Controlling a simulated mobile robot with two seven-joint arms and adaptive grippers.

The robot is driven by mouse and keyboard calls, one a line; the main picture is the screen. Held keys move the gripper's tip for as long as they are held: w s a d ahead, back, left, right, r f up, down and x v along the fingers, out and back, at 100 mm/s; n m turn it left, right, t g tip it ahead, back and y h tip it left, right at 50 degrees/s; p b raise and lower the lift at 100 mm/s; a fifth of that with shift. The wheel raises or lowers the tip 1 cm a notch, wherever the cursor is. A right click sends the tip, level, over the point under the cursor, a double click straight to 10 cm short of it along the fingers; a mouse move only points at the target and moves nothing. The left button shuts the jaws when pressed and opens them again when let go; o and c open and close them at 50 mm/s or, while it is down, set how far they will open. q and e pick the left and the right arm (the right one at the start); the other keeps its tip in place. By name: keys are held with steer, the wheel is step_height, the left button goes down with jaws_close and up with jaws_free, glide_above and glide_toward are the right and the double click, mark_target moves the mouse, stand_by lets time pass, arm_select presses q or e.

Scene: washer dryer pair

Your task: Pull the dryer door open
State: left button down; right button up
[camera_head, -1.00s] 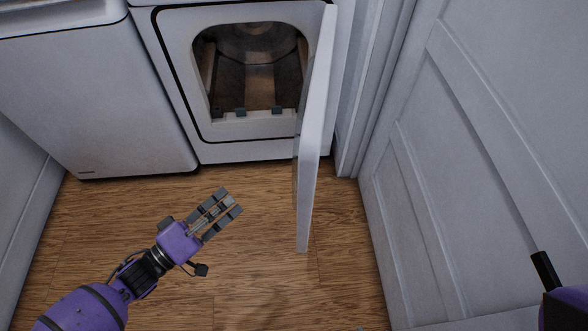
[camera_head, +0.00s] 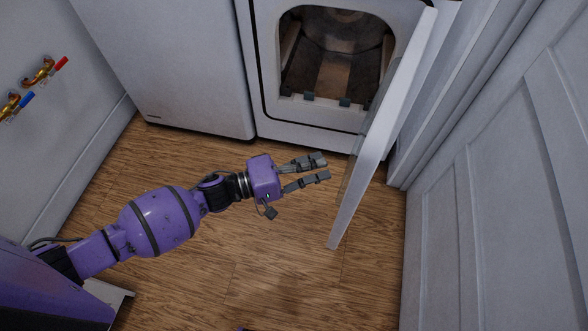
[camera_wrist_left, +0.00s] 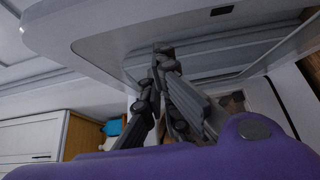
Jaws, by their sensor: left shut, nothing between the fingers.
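The dryer door (camera_head: 388,120) stands wide open in the head view, swung out to the right of the opening. It is a white panel seen nearly edge-on. The dryer (camera_head: 262,75) has a white front, and its dark drum opening (camera_head: 335,60) is exposed. My left gripper (camera_head: 326,167) is shut and empty, just left of the door's inner face, with a small gap seeming to separate them. In the left wrist view its fingertips (camera_wrist_left: 163,55) meet in front of a large pale panel; whether they touch it is unclear. My right gripper is out of view.
A white washer (camera_head: 180,75) stands left of the dryer. Red and blue water taps (camera_head: 40,72) are on the left wall. A white panelled door (camera_head: 490,210) bounds the right side. The wood floor (camera_head: 270,270) in front is clear.

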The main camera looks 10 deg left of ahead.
arm_select(q)
steer(key=shift+s+d, duration=0.25)
steer(key=shift+d, duration=0.7)
steer(key=shift+s+d, duration=0.25)
steer(key=shift+d, duration=0.7)
steer(key=s+d+n+t+y+p, duration=0.1)
steer(key=s+d+t+p, duration=0.1)
steer(key=d, duration=1.1)
steer(key=shift+s+n+p, duration=0.3)
steer(key=shift+s+p, duration=0.2)
steer(key=shift+s, duration=0.25)
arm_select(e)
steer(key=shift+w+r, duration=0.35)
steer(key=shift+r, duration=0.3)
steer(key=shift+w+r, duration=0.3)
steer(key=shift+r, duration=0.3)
